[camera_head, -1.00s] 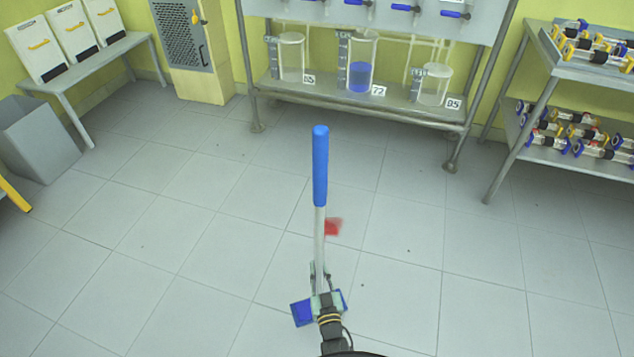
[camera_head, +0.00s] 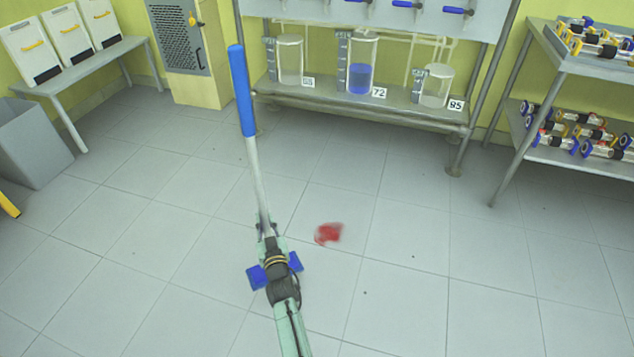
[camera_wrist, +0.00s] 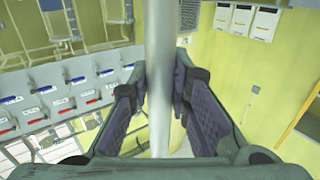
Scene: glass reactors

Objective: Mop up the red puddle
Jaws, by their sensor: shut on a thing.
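The red puddle (camera_head: 328,233) is a small smear on the grey tiled floor, right of my gripper in the head view. My gripper (camera_head: 267,228) is shut on the metal shaft of the mop (camera_head: 258,186). The mop has a long blue handle grip (camera_head: 242,90) pointing up and a blue head (camera_head: 273,271) low down, left of and nearer than the puddle. The mop leans to the left. In the wrist view the shaft (camera_wrist: 160,80) stands between both finger pads. My arm hides the middle of the mop head. Whether the head touches the floor I cannot tell.
A metal rack (camera_head: 420,112) with glass vessels stands at the back. A shelf cart (camera_head: 560,65) with glass parts is at the right. A grey bin (camera_head: 32,140) and a bench (camera_head: 85,65) are at the left. The floor around the puddle is clear.

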